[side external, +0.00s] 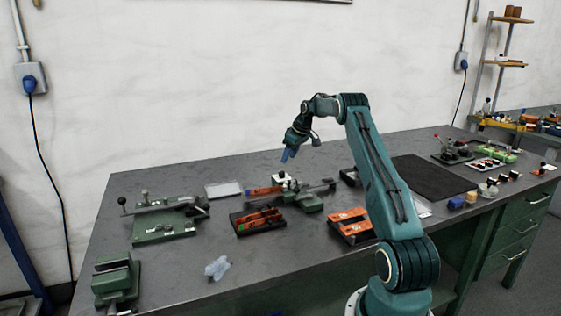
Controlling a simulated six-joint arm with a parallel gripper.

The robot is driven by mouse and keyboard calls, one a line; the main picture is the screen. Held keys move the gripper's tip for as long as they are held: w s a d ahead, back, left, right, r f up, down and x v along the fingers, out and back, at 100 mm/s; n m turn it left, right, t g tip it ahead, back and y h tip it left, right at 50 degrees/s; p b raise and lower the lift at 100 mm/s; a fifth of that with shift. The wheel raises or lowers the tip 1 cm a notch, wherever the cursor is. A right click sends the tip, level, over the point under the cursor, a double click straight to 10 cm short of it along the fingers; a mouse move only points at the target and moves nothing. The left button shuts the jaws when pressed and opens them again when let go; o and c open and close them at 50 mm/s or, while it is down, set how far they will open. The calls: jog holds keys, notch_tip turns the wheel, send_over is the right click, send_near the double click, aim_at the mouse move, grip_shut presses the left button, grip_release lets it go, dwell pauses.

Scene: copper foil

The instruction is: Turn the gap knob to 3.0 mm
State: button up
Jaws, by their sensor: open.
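My gripper (288,155), with blue fingers, hangs in the air above the middle of the bench, tilted down and to the left. It is open, with nothing visible between the fingers. Below it stands a small green machine (308,203) with a white block (284,179) on top and a long bar to the right. A dark knob-like spot shows on the white block, but I cannot tell whether it is the gap knob. No scale or number is readable at this size. The gripper is apart from the machine.
A green lever fixture (165,226) and a green vise (116,279) stand at left. Dark trays with orange parts (257,220) (350,224) lie in front of the machine. A crumpled clear bag (217,267) lies near the front. A black mat (431,178) lies right of my arm.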

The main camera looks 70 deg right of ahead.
aim_at(282, 172)
jog(key=shift+x, duration=4)
jog(key=shift+c, duration=0.3)
jog(key=c, duration=0.9)
